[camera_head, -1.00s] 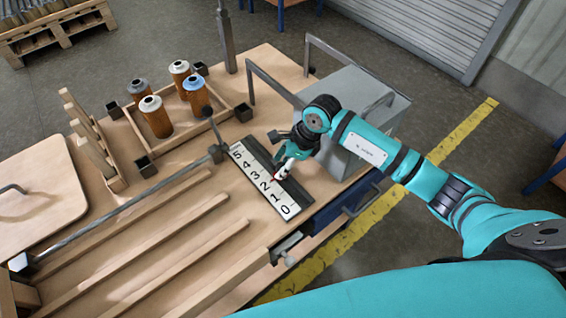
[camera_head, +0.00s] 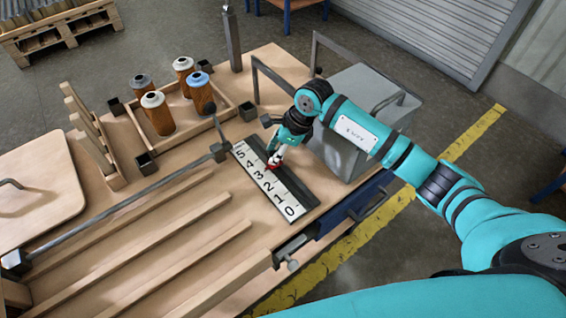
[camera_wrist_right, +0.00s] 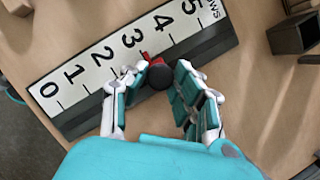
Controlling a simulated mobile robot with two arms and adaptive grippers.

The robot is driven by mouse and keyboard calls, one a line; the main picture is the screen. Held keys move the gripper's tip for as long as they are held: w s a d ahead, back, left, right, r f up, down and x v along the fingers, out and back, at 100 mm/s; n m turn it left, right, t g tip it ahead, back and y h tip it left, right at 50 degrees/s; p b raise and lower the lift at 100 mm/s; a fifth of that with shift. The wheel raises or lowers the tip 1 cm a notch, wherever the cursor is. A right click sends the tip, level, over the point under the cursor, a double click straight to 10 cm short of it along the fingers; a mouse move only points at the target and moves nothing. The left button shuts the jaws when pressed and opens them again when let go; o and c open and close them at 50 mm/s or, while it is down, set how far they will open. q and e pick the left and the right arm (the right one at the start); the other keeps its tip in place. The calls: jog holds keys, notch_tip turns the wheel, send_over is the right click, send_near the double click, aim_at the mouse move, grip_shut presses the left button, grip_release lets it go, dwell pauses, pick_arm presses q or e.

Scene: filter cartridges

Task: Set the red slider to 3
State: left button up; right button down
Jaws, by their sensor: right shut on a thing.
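The red slider (camera_head: 273,168) sits on the dark rail along the white number scale (camera_head: 261,176), which runs from 0 to 5. In the right wrist view the slider (camera_wrist_right: 149,57) has its red pointer beside the 3, and its dark round knob sits between my fingers. My right gripper (camera_head: 278,158) is shut on the slider. It also shows in the right wrist view (camera_wrist_right: 157,80), with one finger on each side of the knob. The fingers hide part of the rail and the marks near 2. My left gripper is not in view.
A grey box (camera_head: 362,112) with handles stands behind the scale. A wooden tray (camera_head: 191,132) with several filter cartridges is at the back left. A metal rod (camera_head: 130,202) and wooden strips lie left of the scale. A blue drawer (camera_head: 352,205) is at the table's right edge.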

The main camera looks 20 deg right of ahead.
jog(key=shift+s+d, duration=0.1)
jog(key=c, duration=1)
grip_release()
jog(key=shift+r, duration=0.1)
jog(key=v, duration=1.2)
